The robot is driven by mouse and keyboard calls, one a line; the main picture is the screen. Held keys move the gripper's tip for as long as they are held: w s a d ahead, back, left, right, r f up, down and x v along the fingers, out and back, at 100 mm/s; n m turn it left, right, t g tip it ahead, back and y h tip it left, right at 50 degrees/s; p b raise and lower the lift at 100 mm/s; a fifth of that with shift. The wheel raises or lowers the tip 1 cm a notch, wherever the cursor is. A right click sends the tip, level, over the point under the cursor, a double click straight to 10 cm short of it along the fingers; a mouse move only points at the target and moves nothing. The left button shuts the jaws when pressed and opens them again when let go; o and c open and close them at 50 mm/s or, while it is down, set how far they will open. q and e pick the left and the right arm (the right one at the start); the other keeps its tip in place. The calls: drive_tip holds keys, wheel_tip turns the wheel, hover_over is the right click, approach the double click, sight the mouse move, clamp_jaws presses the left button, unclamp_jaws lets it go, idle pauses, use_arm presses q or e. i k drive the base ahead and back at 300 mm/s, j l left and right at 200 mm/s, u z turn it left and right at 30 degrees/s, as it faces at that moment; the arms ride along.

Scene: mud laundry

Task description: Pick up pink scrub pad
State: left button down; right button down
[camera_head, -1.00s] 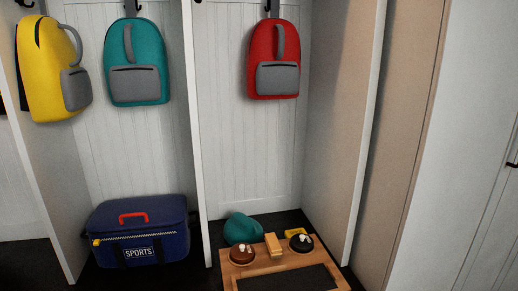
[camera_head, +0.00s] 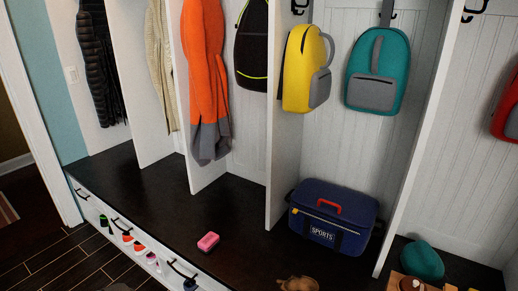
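A small pink scrub pad (camera_head: 208,241) lies on the dark bench top near its front edge, left of the blue sports bag. It looks pink on top with a darker lower edge. Nothing touches it or covers it. Neither of my grippers shows in the head view.
The dark bench (camera_head: 160,198) is mostly bare around the pad. A blue sports bag (camera_head: 332,217) stands to the right, with a teal item (camera_head: 421,261) and a wooden tray (camera_head: 398,282) beyond it. An orange jacket (camera_head: 205,80) and backpacks hang above. White dividers split the cubbies.

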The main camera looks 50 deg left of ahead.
sight(209, 241)
drive_tip(key=u, duration=1.9)
